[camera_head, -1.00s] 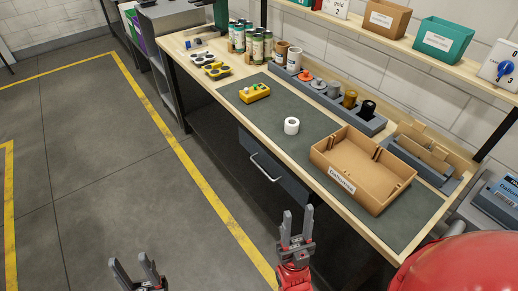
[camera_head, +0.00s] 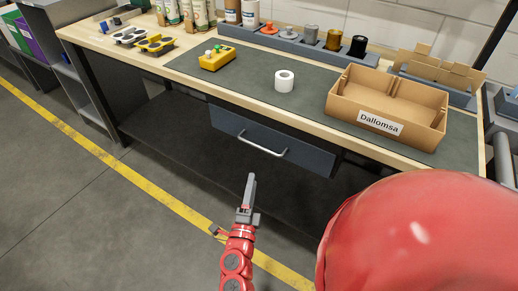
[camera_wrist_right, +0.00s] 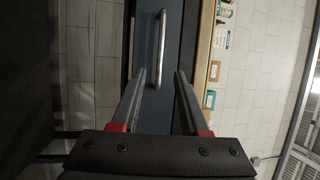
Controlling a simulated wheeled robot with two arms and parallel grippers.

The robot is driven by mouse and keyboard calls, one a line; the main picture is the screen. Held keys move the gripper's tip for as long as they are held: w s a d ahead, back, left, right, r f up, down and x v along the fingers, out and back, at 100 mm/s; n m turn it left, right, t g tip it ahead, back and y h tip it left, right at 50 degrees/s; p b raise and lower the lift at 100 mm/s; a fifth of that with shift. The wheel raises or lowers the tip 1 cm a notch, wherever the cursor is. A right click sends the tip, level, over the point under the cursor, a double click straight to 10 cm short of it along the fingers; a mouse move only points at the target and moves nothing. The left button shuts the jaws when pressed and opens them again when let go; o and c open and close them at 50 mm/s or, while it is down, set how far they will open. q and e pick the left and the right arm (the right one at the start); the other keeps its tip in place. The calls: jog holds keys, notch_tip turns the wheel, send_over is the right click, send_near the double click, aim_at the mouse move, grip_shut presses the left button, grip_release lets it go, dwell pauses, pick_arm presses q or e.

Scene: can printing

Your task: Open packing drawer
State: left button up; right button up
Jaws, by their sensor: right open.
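The drawer (camera_head: 310,158) has a dark blue-grey front and hangs under the front edge of the workbench. It looks shut. Its silver bar handle (camera_head: 262,147) runs across the front. My right gripper (camera_head: 250,183) is below and in front of the handle, apart from it. In the right wrist view, the open right gripper (camera_wrist_right: 161,75) points at the drawer front, and the handle (camera_wrist_right: 157,48) shows upright just beyond the fingertips, roughly between them. Nothing is between the fingers. My left gripper is out of view.
A holder with several items stands at the back. The floor before the drawer is clear.

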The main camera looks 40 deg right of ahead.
aim_at(259, 146)
jog(key=x, duration=1.3)
jog(key=shift+w+d+p, duration=0.25)
jog(key=shift+w+p, duration=0.05)
jog(key=shift+w, duration=0.05)
grip_shut()
dwell(0.6)
